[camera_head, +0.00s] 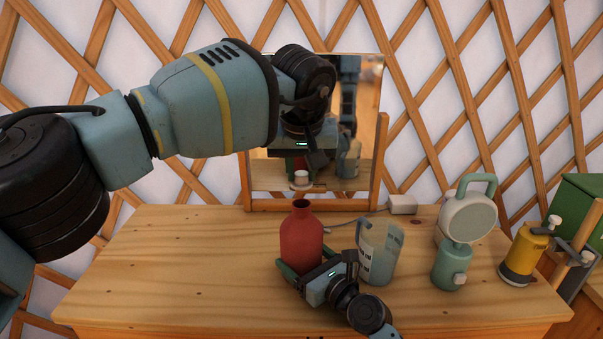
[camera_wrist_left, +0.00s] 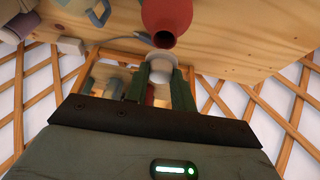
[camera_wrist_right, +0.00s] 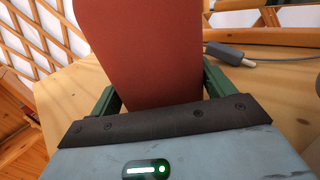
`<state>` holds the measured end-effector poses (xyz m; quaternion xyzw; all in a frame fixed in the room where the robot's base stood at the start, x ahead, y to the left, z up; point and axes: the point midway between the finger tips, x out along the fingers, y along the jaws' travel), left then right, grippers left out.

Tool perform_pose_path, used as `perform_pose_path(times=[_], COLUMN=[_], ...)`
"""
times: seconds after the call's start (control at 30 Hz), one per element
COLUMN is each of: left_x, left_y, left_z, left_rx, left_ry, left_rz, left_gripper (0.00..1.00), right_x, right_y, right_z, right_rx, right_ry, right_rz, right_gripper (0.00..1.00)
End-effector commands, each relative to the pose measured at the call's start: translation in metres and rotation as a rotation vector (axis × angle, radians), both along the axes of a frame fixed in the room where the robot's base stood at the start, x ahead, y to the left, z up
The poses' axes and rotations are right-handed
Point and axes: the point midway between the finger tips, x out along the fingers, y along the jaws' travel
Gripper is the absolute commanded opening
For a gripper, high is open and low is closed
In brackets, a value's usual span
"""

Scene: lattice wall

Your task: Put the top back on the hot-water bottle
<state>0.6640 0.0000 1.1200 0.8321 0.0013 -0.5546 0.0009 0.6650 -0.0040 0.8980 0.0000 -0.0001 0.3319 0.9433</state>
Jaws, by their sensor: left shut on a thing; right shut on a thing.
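The red hot-water bottle (camera_head: 301,238) stands upright on the wooden table, its open mouth facing up. My right gripper (camera_head: 306,264) is shut around its lower body; in the right wrist view the bottle (camera_wrist_right: 145,55) fills the space between the green fingers. My left gripper (camera_wrist_left: 162,80) is shut on the white top (camera_wrist_left: 161,66), whose wide flange faces the bottle. In the head view the top (camera_head: 301,180) is a little above the bottle's mouth, apart from it. The left fingertips are partly hidden there.
A mirror (camera_head: 366,100) stands behind the bottle, showing reflections. A clear mug (camera_head: 380,255) is close to the right of the bottle. Farther right are a green round-headed device (camera_head: 466,218) and a yellow device (camera_head: 524,252). A white block (camera_head: 402,204) has a cable. The table's left side is clear.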

Motion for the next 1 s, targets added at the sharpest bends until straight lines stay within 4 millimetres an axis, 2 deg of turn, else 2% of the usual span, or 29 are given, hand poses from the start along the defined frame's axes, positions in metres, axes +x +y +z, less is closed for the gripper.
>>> perform_pose_path(times=[0.13,0.67,1.0], left_x=[0.0,0.0,0.0], left_y=[0.001,0.0,0.0], left_z=[-0.009,-0.01,-0.026], left_rx=[0.001,0.001,0.0], left_ry=[-0.002,-0.001,-0.001], left_rz=[0.0,0.0,0.0], left_gripper=[0.04,0.04,0.04], right_x=[0.0,0.0,0.0], right_y=[0.0,0.0,0.0], right_z=[0.0,0.0,0.0], right_rx=[0.0,0.0,0.0], right_ry=[0.0,0.0,0.0], right_rz=[0.0,0.0,0.0], right_gripper=[0.4,0.4,0.4])
